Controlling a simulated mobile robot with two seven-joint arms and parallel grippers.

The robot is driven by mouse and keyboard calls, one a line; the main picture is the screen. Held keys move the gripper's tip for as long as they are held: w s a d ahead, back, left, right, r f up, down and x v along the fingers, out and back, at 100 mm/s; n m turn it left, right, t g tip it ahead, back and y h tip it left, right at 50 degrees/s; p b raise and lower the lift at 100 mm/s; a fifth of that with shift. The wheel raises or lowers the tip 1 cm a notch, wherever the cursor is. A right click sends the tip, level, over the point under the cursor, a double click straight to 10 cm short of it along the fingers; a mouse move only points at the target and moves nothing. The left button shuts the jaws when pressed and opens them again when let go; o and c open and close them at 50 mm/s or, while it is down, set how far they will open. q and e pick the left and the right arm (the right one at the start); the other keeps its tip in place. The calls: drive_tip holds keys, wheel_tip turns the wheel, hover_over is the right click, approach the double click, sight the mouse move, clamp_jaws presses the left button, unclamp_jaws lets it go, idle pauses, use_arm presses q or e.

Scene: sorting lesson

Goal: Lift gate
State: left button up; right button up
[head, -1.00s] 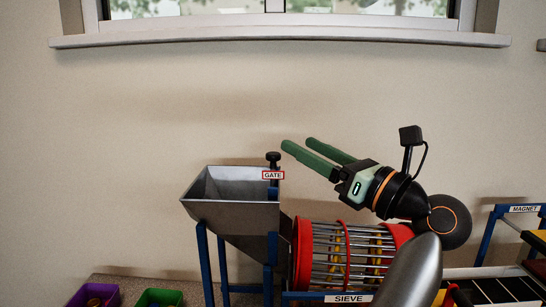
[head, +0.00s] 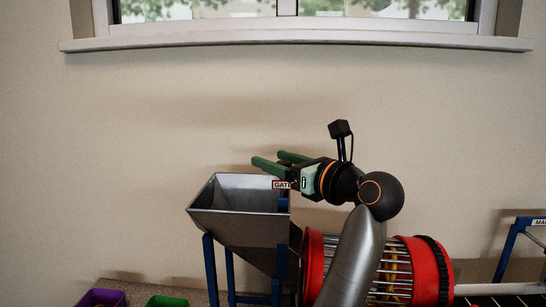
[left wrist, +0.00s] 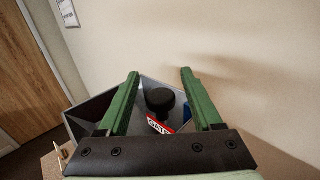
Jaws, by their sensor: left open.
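The gate has a black knob (left wrist: 160,100) that shows in the left wrist view, with a red-and-white GATE label (left wrist: 160,125) beside it. In the head view the label (head: 281,185) is partly covered by my gripper, and the knob is hidden. The gate stands at the right side of a grey metal hopper (head: 238,223). My left gripper (head: 268,160) is open, its green fingers pointing left above the hopper's back right. In the left wrist view the fingers (left wrist: 158,78) stand on either side of the knob, apart from it. My right gripper is not in view.
A red-ended sieve drum (head: 428,270) lies right of the hopper, partly behind my arm. Blue legs (head: 209,270) hold the hopper. A purple bin (head: 100,299) and a green bin (head: 166,301) are at the lower left. A wall is close behind.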

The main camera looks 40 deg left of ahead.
use_arm(q)
drive_tip(key=shift+a, duration=0.55)
clamp_jaws()
idle(1.0)
drive_tip(key=shift+r, duration=0.1)
